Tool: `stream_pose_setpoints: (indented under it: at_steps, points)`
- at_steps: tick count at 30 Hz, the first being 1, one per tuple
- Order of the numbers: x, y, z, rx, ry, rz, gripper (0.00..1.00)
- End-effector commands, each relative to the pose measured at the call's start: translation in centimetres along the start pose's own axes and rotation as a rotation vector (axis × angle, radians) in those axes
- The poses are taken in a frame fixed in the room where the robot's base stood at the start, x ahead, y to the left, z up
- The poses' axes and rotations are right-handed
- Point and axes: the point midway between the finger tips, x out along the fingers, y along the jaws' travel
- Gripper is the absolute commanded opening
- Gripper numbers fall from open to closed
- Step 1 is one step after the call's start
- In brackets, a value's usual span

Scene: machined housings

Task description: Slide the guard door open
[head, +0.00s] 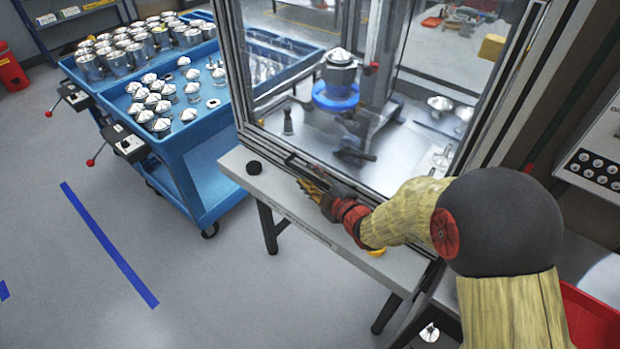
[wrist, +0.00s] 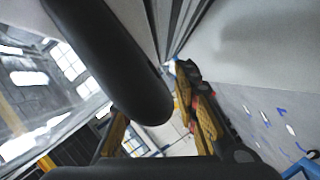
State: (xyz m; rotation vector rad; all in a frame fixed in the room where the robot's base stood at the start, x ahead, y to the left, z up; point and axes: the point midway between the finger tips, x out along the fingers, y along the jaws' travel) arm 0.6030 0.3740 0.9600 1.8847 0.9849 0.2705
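The guard door (head: 345,120) is a clear panel in a metal frame, closing off the front of a machine enclosure. Its dark handle (head: 305,168) is low on the door. My gripper (head: 312,190) is beside the handle, just above the grey ledge. In the wrist view the thick black handle bar (wrist: 110,55) runs from the top left to the middle, close to the camera. The yellow-padded fingers of my gripper (wrist: 160,125) stand apart, with floor visible between them. The bar hides part of the left finger. I cannot tell whether the fingers touch the bar.
The grey ledge (head: 240,185) holds a black puck (head: 254,167) left of my gripper. A blue cart (head: 185,150) with metal parts stands at the left. Inside the enclosure, a housing sits on a blue ring (head: 335,97). A red bin (head: 590,318) is at the lower right.

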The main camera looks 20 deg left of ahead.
Motion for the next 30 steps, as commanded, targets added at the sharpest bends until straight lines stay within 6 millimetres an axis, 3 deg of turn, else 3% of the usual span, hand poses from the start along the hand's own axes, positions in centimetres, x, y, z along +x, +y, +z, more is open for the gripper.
stream_pose_setpoints:
  at_steps: [10,26,30]
  points:
    - [0.56,0.06,-0.01,0.000,0.000,0.001,0.30]
    - [0.53,0.03,0.00,0.000,0.000,0.000,0.01]
    - [0.53,0.02,0.01,0.000,0.000,0.000,0.00]
